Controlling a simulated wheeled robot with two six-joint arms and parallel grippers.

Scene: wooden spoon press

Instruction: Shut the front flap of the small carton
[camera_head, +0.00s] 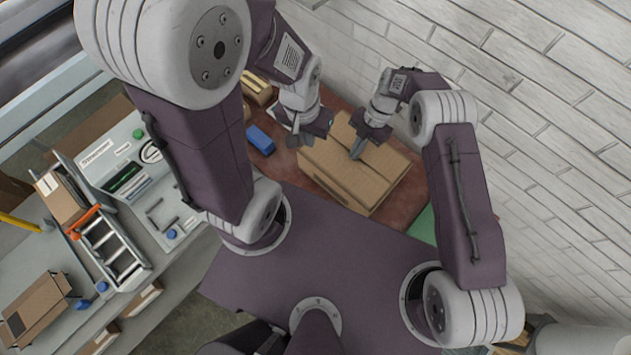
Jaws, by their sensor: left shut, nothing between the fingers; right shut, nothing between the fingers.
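A small cardboard carton (345,183) sits on a reddish-brown surface in front of my body. Its top shows light brown flaps with a seam running across them; which one is the front flap I cannot tell for sure. My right gripper (357,152) is shut and empty, with its fingertips over the carton's top; whether they touch it I cannot tell. My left gripper (299,139) is shut and empty at the carton's upper left edge. My arms and grippers hide part of the carton's far side.
A blue object (260,140) lies left of the carton, near small cardboard boxes (257,92). A green mat (424,226) lies at the right. A white brick wall (540,120) stands close on the right. A grey workbench at the left holds tools, an open carton (36,308) and a metal rack (112,246).

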